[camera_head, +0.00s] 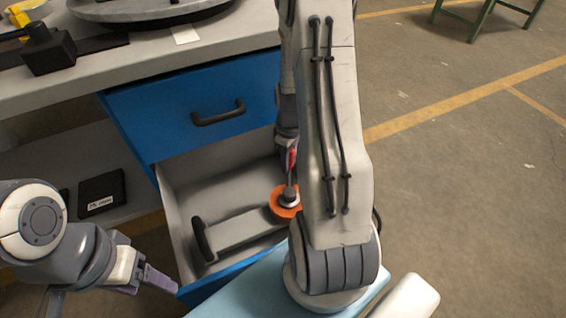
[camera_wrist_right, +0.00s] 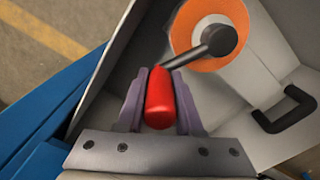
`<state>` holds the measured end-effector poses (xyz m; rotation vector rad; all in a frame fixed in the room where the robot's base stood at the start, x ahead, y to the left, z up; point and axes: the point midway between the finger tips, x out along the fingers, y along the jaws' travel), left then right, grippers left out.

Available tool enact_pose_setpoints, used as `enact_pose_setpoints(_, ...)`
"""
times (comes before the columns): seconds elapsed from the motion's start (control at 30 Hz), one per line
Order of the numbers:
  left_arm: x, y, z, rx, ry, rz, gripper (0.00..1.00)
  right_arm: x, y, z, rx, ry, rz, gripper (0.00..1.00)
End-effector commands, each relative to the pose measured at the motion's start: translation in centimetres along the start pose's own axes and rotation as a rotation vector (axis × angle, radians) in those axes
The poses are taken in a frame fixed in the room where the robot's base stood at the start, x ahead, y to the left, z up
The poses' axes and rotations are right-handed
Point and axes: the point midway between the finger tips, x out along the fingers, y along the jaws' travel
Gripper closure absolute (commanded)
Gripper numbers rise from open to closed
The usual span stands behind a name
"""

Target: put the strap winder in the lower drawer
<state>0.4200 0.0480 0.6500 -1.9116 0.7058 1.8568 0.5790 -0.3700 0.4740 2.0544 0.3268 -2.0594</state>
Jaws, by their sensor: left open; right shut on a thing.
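The strap winder has an orange disc (camera_head: 283,203) with a dark hub, a grey plate, a black handle (camera_head: 203,240) and a red grip. It is within the walls of the open lower drawer (camera_head: 181,205); I cannot tell whether it rests on the floor. In the right wrist view, my right gripper (camera_wrist_right: 160,76) is shut on the winder's red grip (camera_wrist_right: 160,100), with the orange disc (camera_wrist_right: 208,32) beyond. In the head view, my right arm hides part of the drawer and winder. My left gripper (camera_head: 150,281) is open and empty beside the drawer's front left corner.
The blue upper drawer (camera_head: 190,106) is closed above the lower one. The bench top (camera_head: 230,40) carries a black block (camera_head: 48,54) and a round dark plate (camera_head: 150,8). A black box (camera_head: 101,194) lies on the shelf at left.

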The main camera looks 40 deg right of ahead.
Motion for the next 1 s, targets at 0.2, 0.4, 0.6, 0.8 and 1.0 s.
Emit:
enact_pose_setpoints(0.2,1.0,-0.1,0.1,0.0,0.0,0.0,0.31,1.9,0.0,-0.1,0.0,0.0,-0.001,1.0)
enact_pose_setpoints(0.4,2.4,-0.2,0.1,0.0,0.0,0.0,0.31,4.5,-0.1,-0.1,-0.001,-0.001,-0.002,1.0)
enact_pose_setpoints(0.6,2.4,-0.2,0.1,0.0,0.0,0.0,0.31,4.8,0.0,-0.1,-0.001,0.001,0.001,1.0)
enact_pose_setpoints(0.8,2.5,-0.2,0.1,0.0,0.0,0.0,0.31,5.0,0.0,-0.1,-0.001,0.0,0.0,1.0)
enact_pose_setpoints(1.0,2.5,-0.2,0.1,0.0,0.0,0.0,0.31,5.1,0.0,-0.1,-0.001,0.001,0.001,0.35)
